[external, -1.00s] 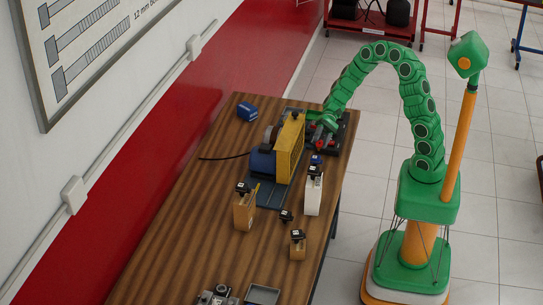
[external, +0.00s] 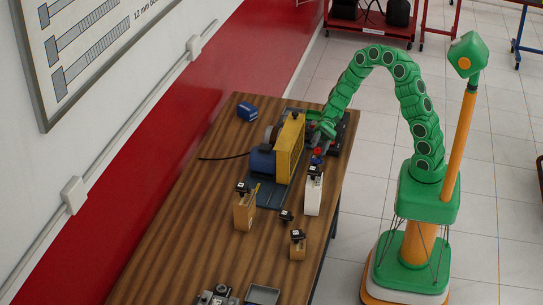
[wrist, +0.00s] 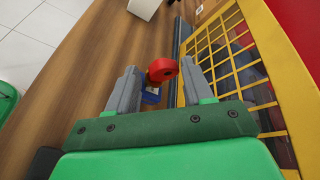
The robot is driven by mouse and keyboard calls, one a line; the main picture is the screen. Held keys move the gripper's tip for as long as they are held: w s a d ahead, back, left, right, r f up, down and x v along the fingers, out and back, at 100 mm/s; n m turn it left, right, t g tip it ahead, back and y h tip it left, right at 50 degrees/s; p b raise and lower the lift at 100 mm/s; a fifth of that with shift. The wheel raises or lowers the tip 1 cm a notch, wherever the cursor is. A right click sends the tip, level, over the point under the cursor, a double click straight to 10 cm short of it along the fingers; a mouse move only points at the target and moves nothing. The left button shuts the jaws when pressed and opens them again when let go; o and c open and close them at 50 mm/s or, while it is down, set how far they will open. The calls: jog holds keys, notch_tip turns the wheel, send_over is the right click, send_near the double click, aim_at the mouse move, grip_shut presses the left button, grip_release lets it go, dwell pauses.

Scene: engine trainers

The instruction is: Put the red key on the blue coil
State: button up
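In the external view the red key (external: 317,151) shows at the tip of my gripper (external: 320,143), right over or against the blue coil (external: 316,160). I cannot tell whether the key touches the coil.
A yellow grille guard (external: 290,148) stands close on the left of my gripper in the external view. A white box (external: 313,193) with a black top stands in front of the coil. Wooden boxes (external: 244,210) stand nearer on the table (external: 190,240).

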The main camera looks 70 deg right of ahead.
jog(key=shift+o, duration=1.3)
